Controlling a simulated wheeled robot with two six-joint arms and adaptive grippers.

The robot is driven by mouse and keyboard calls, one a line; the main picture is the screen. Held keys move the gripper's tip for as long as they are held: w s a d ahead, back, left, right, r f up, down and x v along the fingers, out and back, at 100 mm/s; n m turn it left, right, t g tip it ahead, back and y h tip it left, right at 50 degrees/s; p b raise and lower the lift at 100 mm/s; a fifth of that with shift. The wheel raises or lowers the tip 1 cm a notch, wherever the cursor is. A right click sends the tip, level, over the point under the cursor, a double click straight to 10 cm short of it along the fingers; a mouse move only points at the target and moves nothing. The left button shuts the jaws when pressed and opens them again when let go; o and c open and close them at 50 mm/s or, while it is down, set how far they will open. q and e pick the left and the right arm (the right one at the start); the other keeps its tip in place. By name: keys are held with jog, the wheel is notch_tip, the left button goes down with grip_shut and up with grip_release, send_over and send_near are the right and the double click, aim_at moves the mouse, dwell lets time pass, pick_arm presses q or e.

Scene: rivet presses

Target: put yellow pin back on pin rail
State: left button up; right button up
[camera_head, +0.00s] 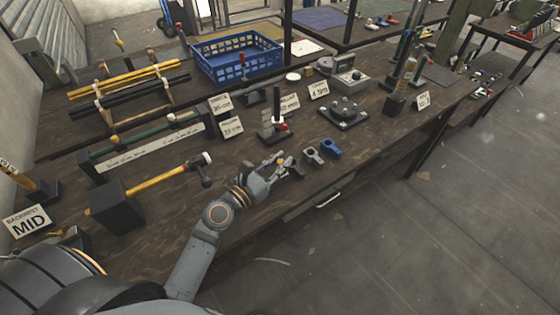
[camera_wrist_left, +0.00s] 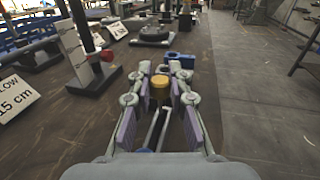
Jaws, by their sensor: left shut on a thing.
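My left gripper (camera_head: 284,168) reaches over the front part of the bench. In the left wrist view its fingers (camera_wrist_left: 160,88) are closed around a small piece with a round yellow top (camera_wrist_left: 160,81), which looks like the yellow pin. Thin metal rods show between the fingers below it; I cannot tell if they belong to the pin. In the head view only a speck of yellow shows at the fingertips. I cannot pick out the pin rail with certainty. My right gripper is not in view.
Grey (camera_head: 312,155) and blue (camera_head: 330,149) clamp-like pieces stand right of my left gripper. A stand with a red knob (camera_head: 272,128) is behind it. A yellow-handled hammer (camera_head: 160,178) lies in a black block to the left. The bench's front edge is close.

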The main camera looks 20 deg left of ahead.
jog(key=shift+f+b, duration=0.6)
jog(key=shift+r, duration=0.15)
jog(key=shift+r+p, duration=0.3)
jog(key=shift+p, duration=0.2)
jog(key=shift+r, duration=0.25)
dwell(2.1)
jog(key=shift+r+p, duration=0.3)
jog(key=shift+p, duration=0.25)
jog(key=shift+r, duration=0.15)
dwell(1.9)
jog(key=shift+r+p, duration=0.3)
jog(key=shift+p, duration=0.1)
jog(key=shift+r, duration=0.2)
dwell(1.2)
